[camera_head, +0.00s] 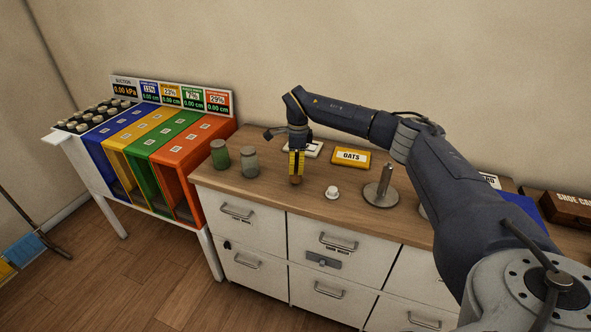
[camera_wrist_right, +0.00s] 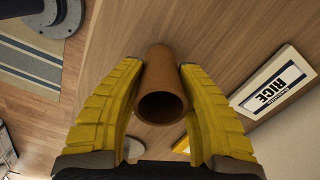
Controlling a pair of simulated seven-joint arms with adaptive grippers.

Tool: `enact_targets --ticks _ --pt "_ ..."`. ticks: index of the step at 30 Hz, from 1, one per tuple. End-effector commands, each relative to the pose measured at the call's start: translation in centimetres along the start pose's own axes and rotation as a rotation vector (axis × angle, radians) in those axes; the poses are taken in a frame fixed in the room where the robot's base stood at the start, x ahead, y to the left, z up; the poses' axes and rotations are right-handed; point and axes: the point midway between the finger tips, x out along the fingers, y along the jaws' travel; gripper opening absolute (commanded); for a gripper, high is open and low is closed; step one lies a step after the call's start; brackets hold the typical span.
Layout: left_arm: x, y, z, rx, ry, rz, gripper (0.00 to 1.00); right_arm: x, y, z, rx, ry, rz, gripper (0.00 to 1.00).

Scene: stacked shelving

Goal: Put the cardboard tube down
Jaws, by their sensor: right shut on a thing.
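The cardboard tube (camera_wrist_right: 160,88) is brown and hollow. In the right wrist view it sits between the two yellow fingers, its open end facing the camera. My right gripper (camera_wrist_right: 160,100) is shut on it. In the head view the gripper (camera_head: 297,165) points down over the wooden countertop (camera_head: 268,190), and the brown tube (camera_head: 296,181) shows just below the fingertips. Whether the tube's lower end touches the countertop cannot be told. My left gripper is not in view.
A green jar (camera_head: 219,154) and a grey jar (camera_head: 249,161) stand left of the tube. A small white object (camera_head: 332,192) and a metal stand (camera_head: 380,194) are to its right. The yellow OATS box (camera_head: 350,157) and white RICE box (camera_wrist_right: 273,88) lie near the wall.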

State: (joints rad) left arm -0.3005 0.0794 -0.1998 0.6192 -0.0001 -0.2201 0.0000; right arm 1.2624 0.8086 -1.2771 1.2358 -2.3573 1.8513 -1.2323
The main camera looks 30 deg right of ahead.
Motion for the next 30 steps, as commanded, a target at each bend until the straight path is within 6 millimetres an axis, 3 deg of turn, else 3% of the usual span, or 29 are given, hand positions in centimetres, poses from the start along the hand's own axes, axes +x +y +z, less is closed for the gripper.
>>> enact_targets --ticks 4,17,18,21,23,30 --pt "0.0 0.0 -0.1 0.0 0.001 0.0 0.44 1.5 0.1 0.0 0.001 -0.001 0.002 0.08" --pt "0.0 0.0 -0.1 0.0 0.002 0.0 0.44 2.0 0.0 -0.1 0.0 -0.001 0.0 0.08" --pt "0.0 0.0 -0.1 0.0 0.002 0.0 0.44 1.9 0.0 -0.1 0.0 -0.001 0.0 0.41" --pt "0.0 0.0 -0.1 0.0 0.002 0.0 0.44 1.9 0.0 -0.1 0.0 -0.001 0.0 0.52" --pt "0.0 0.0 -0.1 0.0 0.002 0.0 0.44 1.9 0.0 -0.1 0.0 -0.001 0.0 0.57" --pt "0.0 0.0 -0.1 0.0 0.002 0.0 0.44 1.9 0.0 -0.1 0.0 -0.001 0.0 0.57"
